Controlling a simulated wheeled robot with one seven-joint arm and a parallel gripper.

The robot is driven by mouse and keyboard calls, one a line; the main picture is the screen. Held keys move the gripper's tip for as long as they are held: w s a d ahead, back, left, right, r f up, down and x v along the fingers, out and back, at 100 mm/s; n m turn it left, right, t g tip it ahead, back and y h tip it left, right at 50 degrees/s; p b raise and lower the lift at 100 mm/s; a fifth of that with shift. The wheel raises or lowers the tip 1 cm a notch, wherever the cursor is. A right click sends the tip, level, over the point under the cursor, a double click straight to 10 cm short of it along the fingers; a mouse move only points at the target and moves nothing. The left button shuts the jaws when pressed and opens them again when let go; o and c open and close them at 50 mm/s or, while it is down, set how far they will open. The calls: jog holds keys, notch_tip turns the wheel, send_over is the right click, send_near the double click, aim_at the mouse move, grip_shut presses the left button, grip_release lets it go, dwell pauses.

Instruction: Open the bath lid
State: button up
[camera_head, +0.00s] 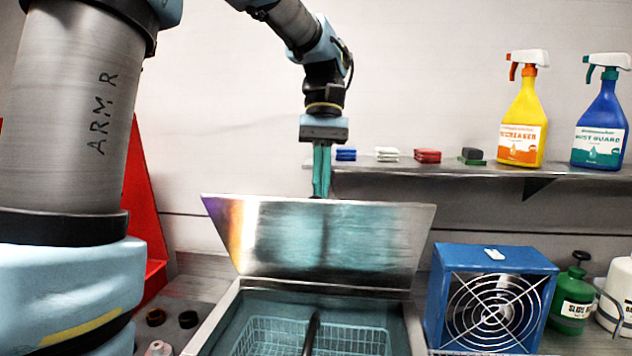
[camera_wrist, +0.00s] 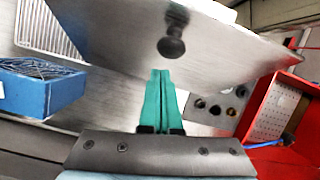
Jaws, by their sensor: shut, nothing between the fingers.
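The bath lid (camera_head: 330,245) is a shiny metal panel, tilted up and open at the back of the bath (camera_head: 225,318). A wire basket (camera_head: 345,338) with a dark bar across it shows inside the bath. My gripper (camera_head: 321,195) has teal fingers pointing down, at or just behind the lid's top edge; I cannot tell if they touch it. In the wrist view my gripper (camera_wrist: 164,75) is shut and empty, with the lid (camera_wrist: 120,30) beyond it. A dark round knob (camera_wrist: 171,46) on the lid lies just past the fingertips, apart from them in the picture.
A blue fan box (camera_head: 490,297) stands right of the bath, with a green bottle (camera_head: 574,300) beside it. A wall shelf (camera_head: 400,169) holds spray bottles (camera_head: 522,120) and small colored blocks. A red panel (camera_head: 148,210) stands at left, partly behind my arm.

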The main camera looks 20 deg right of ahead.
jog(key=shift+o, duration=0.8)
jog(key=shift+s+r, duration=0.1)
jog(key=shift+s, duration=0.3)
jog(key=shift+o, duration=0.7)
jog(key=shift+a, duration=0.15)
jog(key=shift+o, duration=0.8)
jog(key=shift+w, duration=0.2)
jog(key=o, duration=0.7)
jog(key=shift+c, duration=0.2)
jog(key=b+v, duration=0.1)
jog(key=v, duration=0.9)
jog(key=shift+r, duration=0.35)
